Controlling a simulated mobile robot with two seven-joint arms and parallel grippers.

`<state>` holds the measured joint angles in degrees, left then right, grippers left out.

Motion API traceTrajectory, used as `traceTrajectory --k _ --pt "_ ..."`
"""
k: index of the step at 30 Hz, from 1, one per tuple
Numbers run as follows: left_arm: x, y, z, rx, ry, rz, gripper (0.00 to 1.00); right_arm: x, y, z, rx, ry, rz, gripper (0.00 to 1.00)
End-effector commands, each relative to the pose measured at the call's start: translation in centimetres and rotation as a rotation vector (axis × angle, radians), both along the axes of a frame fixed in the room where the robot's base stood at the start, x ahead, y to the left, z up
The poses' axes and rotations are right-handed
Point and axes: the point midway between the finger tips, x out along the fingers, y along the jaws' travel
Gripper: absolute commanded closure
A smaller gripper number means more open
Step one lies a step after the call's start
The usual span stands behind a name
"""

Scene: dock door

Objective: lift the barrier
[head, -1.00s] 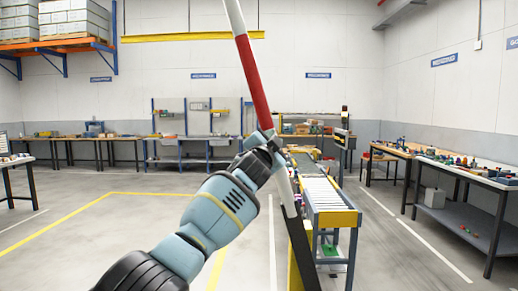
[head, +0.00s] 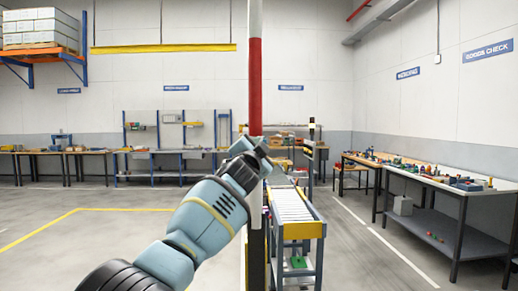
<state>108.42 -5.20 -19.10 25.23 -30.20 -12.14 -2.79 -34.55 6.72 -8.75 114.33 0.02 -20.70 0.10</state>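The barrier (head: 256,75) is a red-and-white striped pole. In the head view it stands upright near the middle, running from the top edge down behind my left gripper. Its dark lower part (head: 257,258) shows below, beside the roller conveyor. My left gripper (head: 257,141) is at the pole below the red band, with its fingertips against or around it. The hand hides part of the fingers and the pole, so I cannot tell whether they are closed on it. My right gripper is not in view.
A roller conveyor (head: 291,206) with yellow ends stands just right of the pole. A workbench (head: 440,180) with small parts is at the right. Several benches line the back wall. Open floor with a yellow line (head: 45,230) lies to the left.

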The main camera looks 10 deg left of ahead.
Motion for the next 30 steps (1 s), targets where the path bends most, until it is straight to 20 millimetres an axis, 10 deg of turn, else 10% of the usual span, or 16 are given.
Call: traceTrajectory --k 16,17,21,30 --pt "0.48 0.53 -1.69 0.001 0.028 0.015 1.00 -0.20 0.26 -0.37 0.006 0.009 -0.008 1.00" --pt "0.48 0.52 -1.69 0.000 0.028 0.014 0.76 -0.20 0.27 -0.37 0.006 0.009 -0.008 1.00" --pt "0.45 0.50 -1.54 -0.001 0.026 0.013 0.57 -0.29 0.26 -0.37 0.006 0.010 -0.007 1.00" --pt "0.25 0.45 -0.86 -0.002 0.015 0.010 0.57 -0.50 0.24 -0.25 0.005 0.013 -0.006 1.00"
